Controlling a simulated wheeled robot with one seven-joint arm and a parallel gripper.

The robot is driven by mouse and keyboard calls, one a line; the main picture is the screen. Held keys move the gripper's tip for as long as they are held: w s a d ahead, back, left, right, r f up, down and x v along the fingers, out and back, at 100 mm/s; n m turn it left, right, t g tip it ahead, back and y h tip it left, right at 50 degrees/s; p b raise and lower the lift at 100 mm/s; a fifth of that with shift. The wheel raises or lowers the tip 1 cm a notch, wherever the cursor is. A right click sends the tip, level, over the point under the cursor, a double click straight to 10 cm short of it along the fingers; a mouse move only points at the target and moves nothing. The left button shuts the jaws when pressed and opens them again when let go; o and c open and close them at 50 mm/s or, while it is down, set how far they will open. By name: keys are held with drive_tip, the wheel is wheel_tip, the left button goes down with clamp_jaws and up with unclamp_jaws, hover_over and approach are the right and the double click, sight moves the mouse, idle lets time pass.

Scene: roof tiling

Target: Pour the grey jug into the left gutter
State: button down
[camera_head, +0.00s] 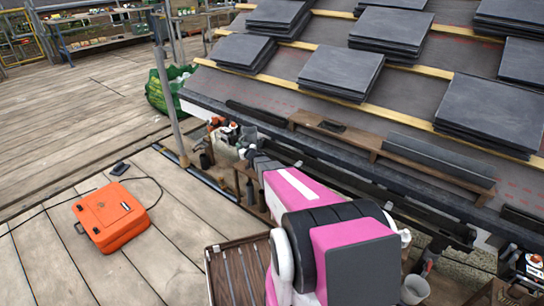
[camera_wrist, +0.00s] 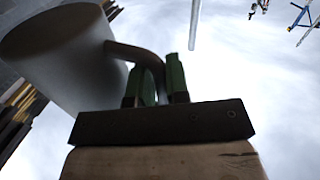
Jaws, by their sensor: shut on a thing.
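The grey jug (camera_wrist: 65,55) fills the upper left of the wrist view and looks tilted there. My gripper (camera_wrist: 156,82) has green fingers and is shut on the jug's curved handle (camera_wrist: 135,50). The jug's mouth and contents cannot be made out. In the head view my pink and white arm reaches toward the roof's lower edge, and its far end is small and mixed with clutter, so I cannot clearly tell the jug there. A dark gutter (camera_head: 350,178) runs along the eave, partly behind my arm.
Stacks of slates (camera_head: 342,70) lie on the battened roof. A wooden plank shelf (camera_head: 330,130) sits near the eave. An orange case (camera_head: 110,215) and a green bag (camera_head: 168,88) rest on the deck. A scaffold pole (camera_head: 165,95) stands left of the eave. The left deck is mostly clear.

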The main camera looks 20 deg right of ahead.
sight(255, 136)
drive_tip(key=shift+d+r+m, duration=0.1)
drive_tip(key=shift+m, duration=0.2)
drive_tip(key=shift+d+r+m+t, duration=0.15)
drive_tip(key=shift+d+m+t, duration=0.15)
drive_tip(key=shift+m, duration=0.4)
drive_tip(key=shift+d+r+m+t+h, duration=0.45)
drive_tip(key=shift+d+m, duration=0.55)
drive_tip(key=shift+m, duration=0.9)
drive_tip(key=shift+d+r+m+t+h, duration=0.25)
drive_tip(key=shift+d+m+t, duration=0.55)
drive_tip(key=shift+m, duration=1.1)
drive_tip(key=shift+d+r+m+t+h, duration=0.35)
drive_tip(key=shift+d+m, duration=0.8)
drive_tip(key=shift+m, duration=0.75)
drive_tip(key=shift+d+m, duration=0.15)
drive_tip(key=shift+m, duration=0.35)
drive_tip(key=shift+d+r+m+h, duration=0.25)
drive_tip(key=shift+r+m+h, duration=0.1)
drive_tip(key=shift+m, duration=0.15)
drive_tip(key=shift+d+r+m+t, duration=0.3)
drive_tip(key=shift+r+m, duration=0.1)
drive_tip(key=shift+m, duration=0.3)
drive_tip(key=shift+d+h, duration=0.15)
drive_tip(key=shift+h, duration=0.25)
